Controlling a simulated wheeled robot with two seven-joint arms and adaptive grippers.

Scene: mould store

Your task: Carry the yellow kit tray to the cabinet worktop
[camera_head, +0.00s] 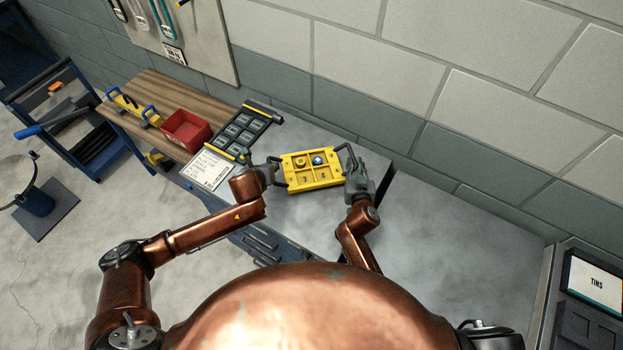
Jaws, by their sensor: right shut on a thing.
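The yellow kit tray (327,176) is in the middle of the head view, between my two grippers, with a dark handle at each end. A yellow round piece (299,161) and a blue-and-white piece (318,160) are in its two far compartments. The near compartments, marked 3 and 4, look empty. My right gripper (352,171) is shut on the right handle. My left gripper (272,171) is at the left handle; its jaws are too small to read. The tray is over the grey worktop (290,122); I cannot tell whether it touches.
Left of the tray are a black case (240,131), a white printed sheet (207,168) and a red bin (186,130). The block wall (440,90) runs behind. Grey surface (450,240) right of the tray is clear. A TINS sign (594,282) is at far right.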

